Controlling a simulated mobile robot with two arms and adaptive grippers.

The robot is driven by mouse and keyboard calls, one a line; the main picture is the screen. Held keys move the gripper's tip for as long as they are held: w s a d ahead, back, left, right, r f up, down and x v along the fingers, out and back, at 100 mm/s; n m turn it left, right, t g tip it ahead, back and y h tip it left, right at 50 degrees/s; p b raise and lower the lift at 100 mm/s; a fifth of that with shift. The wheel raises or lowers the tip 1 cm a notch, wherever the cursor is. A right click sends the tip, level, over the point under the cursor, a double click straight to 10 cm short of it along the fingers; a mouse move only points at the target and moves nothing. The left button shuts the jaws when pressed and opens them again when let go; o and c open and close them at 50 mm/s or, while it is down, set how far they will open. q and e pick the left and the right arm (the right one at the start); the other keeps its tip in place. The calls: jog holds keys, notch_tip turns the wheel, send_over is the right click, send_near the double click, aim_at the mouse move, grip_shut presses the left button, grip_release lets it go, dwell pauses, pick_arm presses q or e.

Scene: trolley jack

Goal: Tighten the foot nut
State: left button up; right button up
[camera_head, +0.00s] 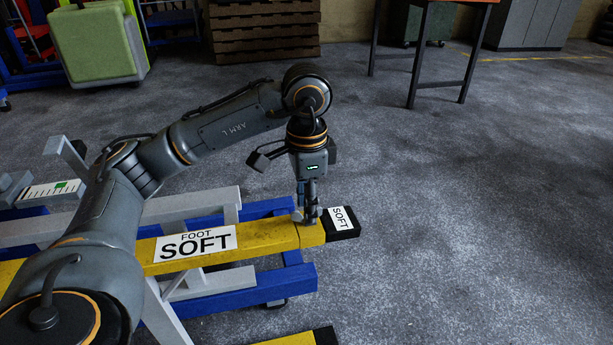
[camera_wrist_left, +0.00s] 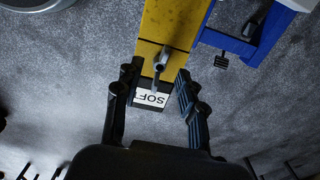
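A yellow beam (camera_head: 270,237) labelled "FOOT SOFT" runs to the right and ends in a black tip (camera_head: 345,232) labelled "SOFT". A small grey metal part (camera_head: 297,217), perhaps the foot nut with its handle, stands on the beam near this end. My left gripper (camera_head: 311,218) points down over the beam end, beside the grey part. In the left wrist view, its two dark fingers (camera_wrist_left: 160,95) are spread apart. The grey part (camera_wrist_left: 159,66) shows between them, with gaps on both sides. Whether they touch it is unclear. My right gripper is not in view.
Blue (camera_head: 290,285) and grey frame bars lie beside and under the yellow beam. Another yellow beam end with a black tip (camera_head: 325,337) shows at the bottom edge. An orange-topped table (camera_head: 440,50) stands behind. The floor to the right is clear.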

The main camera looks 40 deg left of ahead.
pick_arm(q)
notch_tip(320, 180, up, 10)
jog(key=shift+r, duration=0.2)
dwell(0.3)
jog(key=shift+s+f, duration=0.1)
dwell(0.3)
